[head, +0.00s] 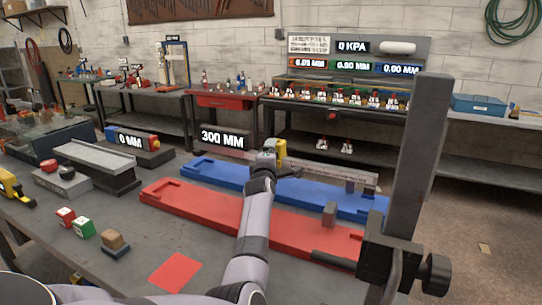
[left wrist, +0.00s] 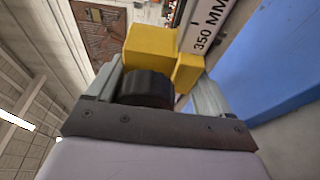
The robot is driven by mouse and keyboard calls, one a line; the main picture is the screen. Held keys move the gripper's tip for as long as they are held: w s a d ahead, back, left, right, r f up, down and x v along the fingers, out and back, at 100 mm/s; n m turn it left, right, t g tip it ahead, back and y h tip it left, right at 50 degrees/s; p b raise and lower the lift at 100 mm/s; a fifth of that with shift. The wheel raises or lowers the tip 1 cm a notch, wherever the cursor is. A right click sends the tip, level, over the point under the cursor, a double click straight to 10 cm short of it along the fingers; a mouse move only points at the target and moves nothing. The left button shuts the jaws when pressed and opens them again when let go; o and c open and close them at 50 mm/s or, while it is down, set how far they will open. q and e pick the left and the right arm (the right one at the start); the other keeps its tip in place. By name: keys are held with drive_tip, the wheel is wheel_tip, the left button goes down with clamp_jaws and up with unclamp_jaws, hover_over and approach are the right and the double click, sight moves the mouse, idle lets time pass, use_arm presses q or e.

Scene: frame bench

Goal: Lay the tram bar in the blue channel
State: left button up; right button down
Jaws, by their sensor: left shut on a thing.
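The blue channel (head: 225,175) lies along the bench, behind the red channel (head: 180,199). My left gripper (head: 270,156) is over the blue channel's middle, seen from behind my arm. It is shut on a yellow block with a black knob; the yellow block (left wrist: 150,48) and black knob (left wrist: 146,88) sit between the fingers in the left wrist view. A pale bar marked 350 MM (left wrist: 207,28) runs from the yellow block. In the head view the grey tram bar (head: 335,174) extends right from the gripper, seemingly above the blue channel; its exact height is unclear. My right gripper is not in view.
A dark upright post (head: 424,150) with a clamp and knob stands at the right front. A small grey block (head: 330,213) stands at the red channel.

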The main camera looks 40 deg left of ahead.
use_arm(q)
drive_tip(key=shift+a+f, duration=0.1)
drive_tip(key=shift+f, duration=0.2)
idle(2.2)
drive_tip(key=shift+f+b, duration=1.2)
drive_tip(key=shift+f, duration=0.85)
drive_tip(key=o, duration=1.8)
drive_tip(key=shift+s+d+f, duration=0.1)
drive_tip(key=shift+d+f, duration=0.1)
drive_tip(key=shift+f, duration=0.15)
drive_tip(key=shift+r+p+v, duration=0.15)
drive_tip(key=shift+p+v, duration=0.05)
drive_tip(key=shift+v, duration=1.05)
drive_tip(key=shift+r+p+v, duration=0.1)
drive_tip(key=shift+p+v, duration=0.05)
drive_tip(key=shift+v, duration=2.15)
drive_tip(key=shift+r, duration=0.15)
